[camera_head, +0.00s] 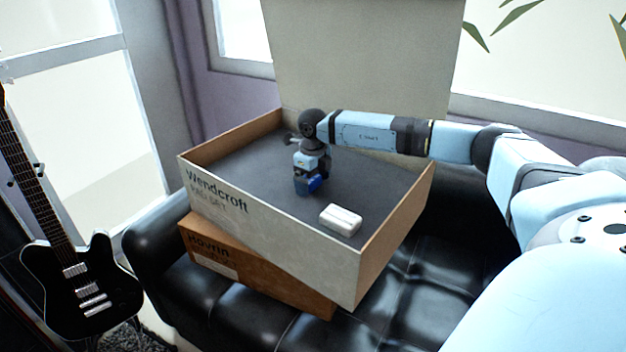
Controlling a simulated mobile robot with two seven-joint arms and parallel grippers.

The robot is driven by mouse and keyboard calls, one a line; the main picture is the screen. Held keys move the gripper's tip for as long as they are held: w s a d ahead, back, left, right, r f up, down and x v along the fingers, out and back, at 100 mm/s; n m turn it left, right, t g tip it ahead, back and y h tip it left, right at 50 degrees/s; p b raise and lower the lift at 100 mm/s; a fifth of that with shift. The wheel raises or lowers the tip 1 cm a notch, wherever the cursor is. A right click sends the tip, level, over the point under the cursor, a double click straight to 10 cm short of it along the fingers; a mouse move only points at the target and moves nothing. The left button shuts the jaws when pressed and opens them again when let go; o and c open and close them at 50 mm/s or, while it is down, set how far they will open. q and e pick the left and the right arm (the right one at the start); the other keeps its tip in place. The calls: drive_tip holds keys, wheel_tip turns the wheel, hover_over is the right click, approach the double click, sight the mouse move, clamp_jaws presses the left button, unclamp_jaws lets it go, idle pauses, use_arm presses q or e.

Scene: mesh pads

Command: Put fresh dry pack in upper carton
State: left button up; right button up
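The upper carton (271,243), pale outside with "Wendcroft" on its front, is open with its lid (365,55) standing up at the back. Its inside is covered by a dark grey surface. A small white block with a greyish top patch (341,219) lies on it near the front right corner. My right gripper (307,188) points down inside the carton, left of and behind the white block and apart from it. A deep-blue patch (316,184) shows at its fingertips; I cannot tell whether it is a held thing. The finger gap is hidden. My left gripper is out of view.
A brown lower carton (250,268) lies under the upper one, turned at an angle, on a black leather sofa (160,263). A black guitar (82,283) stands at the left. Windows and plant leaves (515,14) are behind. My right arm crosses the carton's right side.

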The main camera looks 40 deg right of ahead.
sight(314, 179)
wheel_tip(314, 179, up, 6)
drive_tip(key=shift+r+p, duration=0.15)
drive_tip(key=shift+p, duration=1)
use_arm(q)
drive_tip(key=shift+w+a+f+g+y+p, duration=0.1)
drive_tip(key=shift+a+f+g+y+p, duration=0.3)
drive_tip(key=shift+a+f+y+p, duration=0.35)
use_arm(e)
wheel_tip(314, 179, up, 6)
drive_tip(key=shift+s, duration=0.1)
